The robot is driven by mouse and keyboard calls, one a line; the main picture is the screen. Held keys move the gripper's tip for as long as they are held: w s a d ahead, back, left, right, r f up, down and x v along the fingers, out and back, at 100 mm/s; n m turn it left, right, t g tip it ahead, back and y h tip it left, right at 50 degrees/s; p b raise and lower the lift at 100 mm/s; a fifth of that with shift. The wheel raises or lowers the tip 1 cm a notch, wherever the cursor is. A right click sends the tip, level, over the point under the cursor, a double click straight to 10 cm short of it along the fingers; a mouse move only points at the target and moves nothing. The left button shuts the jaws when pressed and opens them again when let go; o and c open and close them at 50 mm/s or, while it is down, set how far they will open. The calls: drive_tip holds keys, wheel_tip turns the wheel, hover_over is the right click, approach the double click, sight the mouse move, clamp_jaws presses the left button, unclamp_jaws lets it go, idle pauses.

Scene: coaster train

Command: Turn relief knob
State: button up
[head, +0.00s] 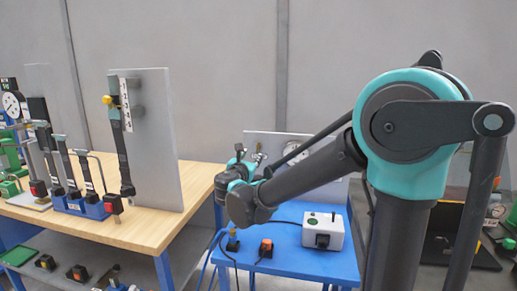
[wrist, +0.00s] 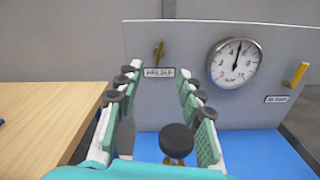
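A grey upright panel (wrist: 205,105) stands ahead in the wrist view. On it, a small brass knob (wrist: 158,52) sits just above a plate reading "RELIEF" (wrist: 159,72). My gripper (wrist: 160,88) is open, its two teal, dark-jointed fingers spread to either side of the label. The brass knob shows beyond the fingertips, apart from them. A round black knob on a brass stem (wrist: 177,138) shows low between the fingers; I cannot tell what it is fixed to. In the head view my gripper (head: 238,160) is at the panel's left end, partly hidden by my arm.
A round gauge (wrist: 234,62) and a yellow handle (wrist: 297,73) are on the panel to the right. A blue table (head: 290,262) carries a grey control box (head: 324,230) and cables. A wooden bench (head: 160,225) with tools stands to the left.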

sight(258, 146)
drive_tip(key=w, duration=0.3)
drive_tip(key=w+d, duration=0.1)
drive_tip(key=w, duration=0.3)
drive_tip(key=w+d, duration=0.1)
drive_tip(key=w, duration=0.2)
drive_tip(key=shift+w, duration=0.3)
clamp_jaws()
